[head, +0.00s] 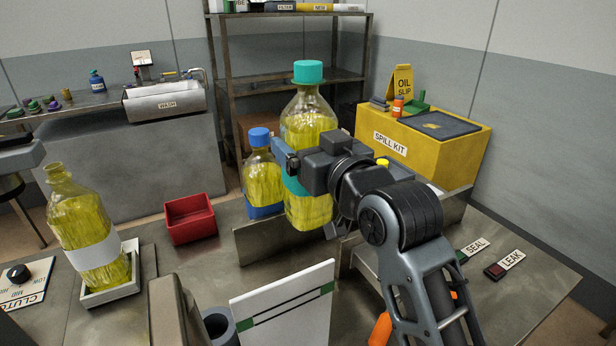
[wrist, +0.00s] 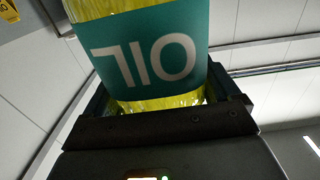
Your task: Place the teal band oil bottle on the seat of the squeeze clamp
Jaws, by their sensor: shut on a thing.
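The teal band oil bottle (head: 308,208) is clear with yellow oil, a teal cap and a teal band. My gripper (head: 296,162) is shut on it and holds it upright in the head view; my arm comes from the right. In the wrist view its teal "OIL" label (wrist: 150,55) fills the space between the fingers (wrist: 155,105). I cannot make out the squeeze clamp's seat for certain; my arm hides part of the bench.
A blue-capped oil bottle (head: 262,185) stands close left of the held one. A white-band bottle (head: 90,232) stands in a pale tray (head: 112,290). A red bin (head: 188,218), a white panel (head: 285,308) and a yellow spill kit box (head: 440,155) are around.

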